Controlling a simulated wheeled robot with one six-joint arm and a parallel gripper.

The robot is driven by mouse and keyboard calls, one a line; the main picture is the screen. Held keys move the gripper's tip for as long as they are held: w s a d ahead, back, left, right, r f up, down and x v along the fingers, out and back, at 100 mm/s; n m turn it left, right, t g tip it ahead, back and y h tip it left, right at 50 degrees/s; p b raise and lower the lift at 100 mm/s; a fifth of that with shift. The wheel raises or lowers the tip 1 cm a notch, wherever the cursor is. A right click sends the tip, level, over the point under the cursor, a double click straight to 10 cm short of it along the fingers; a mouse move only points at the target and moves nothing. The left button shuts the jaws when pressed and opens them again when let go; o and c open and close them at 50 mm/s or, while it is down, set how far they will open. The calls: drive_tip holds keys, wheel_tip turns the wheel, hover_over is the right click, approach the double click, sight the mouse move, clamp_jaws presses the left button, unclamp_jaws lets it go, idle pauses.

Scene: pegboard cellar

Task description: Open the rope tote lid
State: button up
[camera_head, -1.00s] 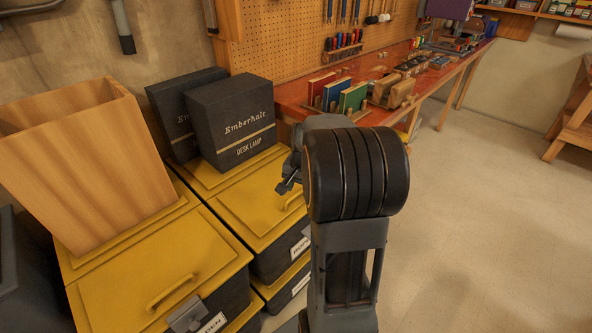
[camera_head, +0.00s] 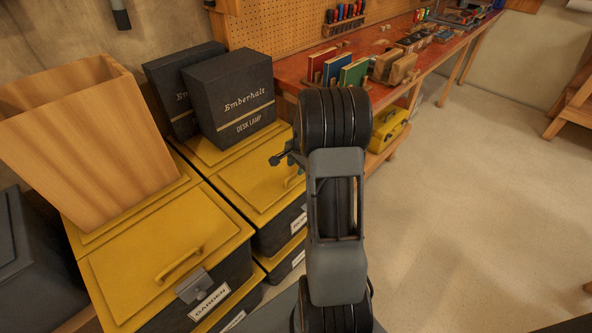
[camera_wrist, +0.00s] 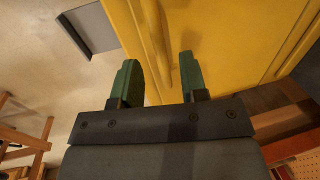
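The rope tote's yellow lid (camera_head: 250,187) is down flat on its dark box, behind my arm in the head view. Its front label (camera_head: 298,223) is partly hidden and I cannot read it fully. The yellow lid (camera_wrist: 225,35) fills the upper part of the wrist view, with its bar handle (camera_wrist: 150,35) running up the picture. My gripper (camera_wrist: 160,78) is open, with green finger pads spread. The handle's near end lies roughly between the fingers in that view; I see no grip on it. In the head view my gripper (camera_head: 284,158) is over the lid, mostly hidden by my arm.
Black Emberhalt desk lamp boxes (camera_head: 232,100) stand on the tote's rear part, behind the raised lid panel. The garden tote (camera_head: 165,265) stands left, with a wooden bin (camera_head: 85,140) at its back. A red-topped workbench (camera_head: 300,70) is behind. Floor at right is clear.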

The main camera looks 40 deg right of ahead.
drive_tip(key=shift+w+f, duration=0.25)
drive_tip(key=shift+f, duration=1)
drive_tip(key=shift+c, duration=0.4)
clamp_jaws()
drive_tip(key=shift+r, duration=0.1)
